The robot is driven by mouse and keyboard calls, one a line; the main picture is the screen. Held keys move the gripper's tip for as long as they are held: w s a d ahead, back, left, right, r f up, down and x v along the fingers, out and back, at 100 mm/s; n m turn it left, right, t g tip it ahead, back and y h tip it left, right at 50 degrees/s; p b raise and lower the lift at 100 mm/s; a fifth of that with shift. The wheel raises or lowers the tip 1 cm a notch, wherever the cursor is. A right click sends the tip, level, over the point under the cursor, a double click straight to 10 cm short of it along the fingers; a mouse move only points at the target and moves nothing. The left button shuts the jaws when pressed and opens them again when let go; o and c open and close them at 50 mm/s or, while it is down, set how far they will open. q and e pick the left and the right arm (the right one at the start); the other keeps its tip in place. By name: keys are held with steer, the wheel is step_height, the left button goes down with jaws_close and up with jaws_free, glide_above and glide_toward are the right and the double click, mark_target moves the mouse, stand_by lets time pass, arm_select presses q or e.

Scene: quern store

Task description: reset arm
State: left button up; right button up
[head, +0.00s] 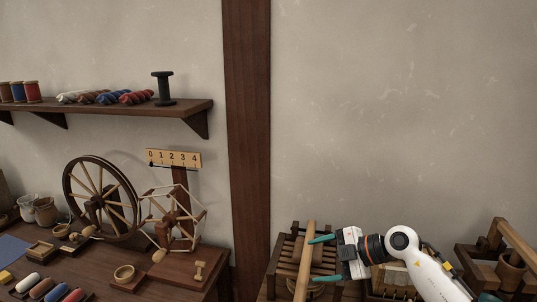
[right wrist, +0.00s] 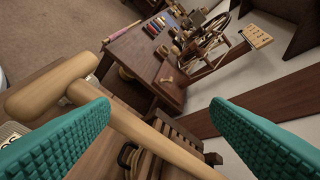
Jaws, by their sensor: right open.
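My right gripper (head: 323,258) is in the lower right of the head view, its arm coming in from the right. Its two teal fingers are apart and point left. In the right wrist view the fingers (right wrist: 160,135) are wide apart, with nothing held between the pads. A pale wooden handle (head: 306,262) stands just beyond the fingertips in the head view. A pale wooden bar (right wrist: 150,130) with a thick cross-piece runs past the fingers in the right wrist view; I cannot tell whether they touch. My left gripper is not in view.
A slatted wooden rack (head: 288,250) stands beside the gripper, and a wooden frame (head: 500,255) is at far right. A spinning wheel (head: 102,200) stands on the left table. A shelf (head: 140,108) holds spools and yarn. The wall above the gripper is clear.

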steer(key=s+a+r+m+t+y, duration=0.35)
steer(key=a+r+t+y, duration=0.2)
steer(key=t, duration=0.25)
steer(key=s+d+f+m+t+h, duration=0.2)
steer(key=s+d+f+m+h, duration=0.25)
steer(key=d+m+h, duration=0.35)
steer(key=s+d+f+m+t+h, duration=0.2)
steer(key=s+d+f+m+h, duration=0.3)
steer(key=m+h, duration=0.5)
steer(key=s+f+g+y, duration=0.1)
steer(key=s+f+g, duration=0.65)
steer(key=s, duration=0.45)
steer(key=s+f+g+y, duration=0.1)
steer(key=s+f+g, duration=0.6)
steer(key=s, duration=0.6)
step_height(320, 180, down, 28)
steer(key=s, duration=0.1)
steer(key=s+d+f+g, duration=0.1)
steer(key=s+d+f, duration=0.2)
steer(key=s+f, duration=1.1)
steer(key=shift+s+d+f+n, duration=0.15)
steer(key=shift+s+f+n, duration=0.25)
steer(key=shift+s, duration=0.55)
